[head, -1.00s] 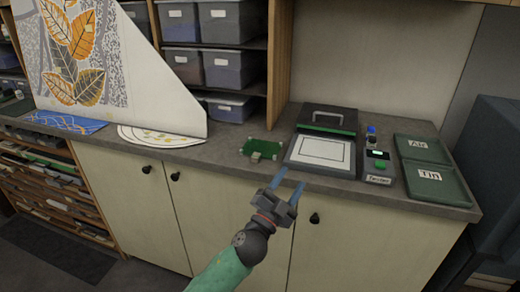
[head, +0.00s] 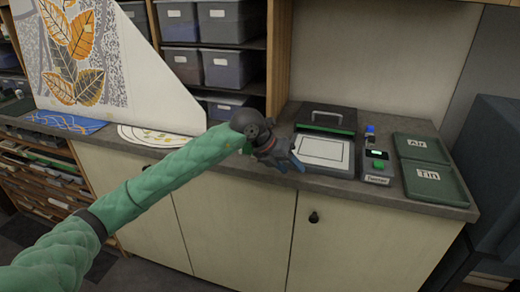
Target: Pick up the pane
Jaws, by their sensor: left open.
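A flat square with a dark outline (head: 322,151), which may be the pane, lies on the white bed of the tester (head: 334,172) on the counter. I cannot tell clear glass from the bed beneath. My left gripper (head: 289,166) is open and appears empty. Its blue fingertips are at the tester's front left corner, over the counter's front part; I cannot tell whether they touch anything. My left arm and wrist hide the green holder left of the tester. My right gripper is out of view.
The tester's lid (head: 328,117) stands behind its bed. A small button box (head: 377,167) is right of it, then two green trays, Air (head: 420,148) and Tin (head: 435,182). A tall painted panel (head: 140,85) stands at left. Cupboard doors (head: 340,240) are below the counter.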

